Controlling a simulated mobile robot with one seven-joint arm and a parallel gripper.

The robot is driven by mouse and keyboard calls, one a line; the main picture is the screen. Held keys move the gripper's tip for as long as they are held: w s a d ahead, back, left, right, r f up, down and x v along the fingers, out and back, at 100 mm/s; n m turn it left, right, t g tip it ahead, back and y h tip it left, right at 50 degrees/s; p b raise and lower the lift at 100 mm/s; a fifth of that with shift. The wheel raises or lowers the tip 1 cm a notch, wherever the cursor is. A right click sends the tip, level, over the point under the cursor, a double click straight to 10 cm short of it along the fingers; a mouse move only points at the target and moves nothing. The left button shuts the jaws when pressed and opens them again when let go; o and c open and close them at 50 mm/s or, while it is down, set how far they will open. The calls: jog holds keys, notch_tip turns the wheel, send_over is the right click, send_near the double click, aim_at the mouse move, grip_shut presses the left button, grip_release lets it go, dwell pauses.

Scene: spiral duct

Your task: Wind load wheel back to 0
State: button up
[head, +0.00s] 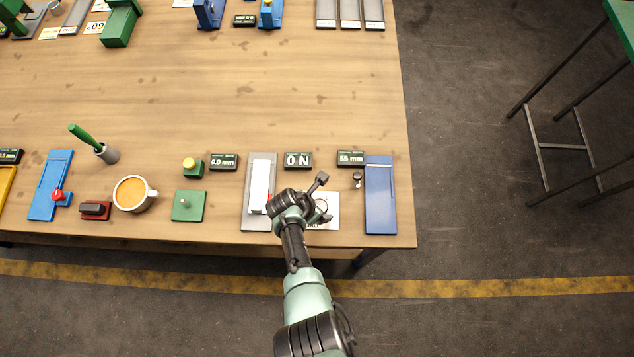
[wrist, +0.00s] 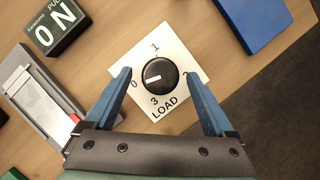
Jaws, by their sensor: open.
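The load wheel (wrist: 166,70) is a round black knob with a white pointer mark. It sits on a white plate (wrist: 168,47) marked 0, 1, 2, 3 and LOAD. In the wrist view the white mark lies on the knob's left half and points roughly toward the 0. My gripper (wrist: 157,72) is open, with one blue finger to each side of the knob and visible gaps between. In the head view my gripper (head: 322,198) covers the wheel and much of its plate. A display (wrist: 57,26) reads 0 N; it also shows in the head view (head: 298,160).
A grey fixture with a white slider (head: 260,185) stands just left of the wheel. A blue plate (head: 380,195) lies to its right, and a small black knob (head: 357,179) and a 55 mm display (head: 350,158) are behind. The table's front edge is close.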

jog(key=p+v, duration=0.2)
jog(key=v, duration=1.1)
jog(key=shift+w, duration=0.1)
dwell(0.5)
jog(key=w+r+m+t+y+b, duration=0.2)
jog(key=w+r+m+t+b, duration=0.45)
jog(key=w+r, duration=0.8)
jog(key=w+r+m+t+y+b, duration=0.1)
jog(key=w+r+m+t+b, duration=0.2)
jog(key=r, duration=0.6)
jog(key=w+r+m+t+b, duration=0.1)
jog(key=w+r+m+t, duration=0.2)
jog(key=r+m, duration=0.35)
jog(key=s+d+r+m+t+b, duration=0.1)
jog(key=s+r+m+t+b, duration=0.15)
jog(key=r, duration=0.75)
jog(key=s+d+r+m+t+b, duration=0.1)
jog(key=s+r+m+t, duration=0.2)
jog(key=r, duration=0.7)
jog(key=s+d+r+m+t+b, duration=0.2)
jog(key=s+r+m+t, duration=0.3)
jog(key=s+r, duration=0.7)
jog(key=shift+s+d+m+t+b, duration=0.15)
jog(key=shift+s+m+t+b, duration=0.2)
jog(key=shift+s+t+b, duration=0.15)
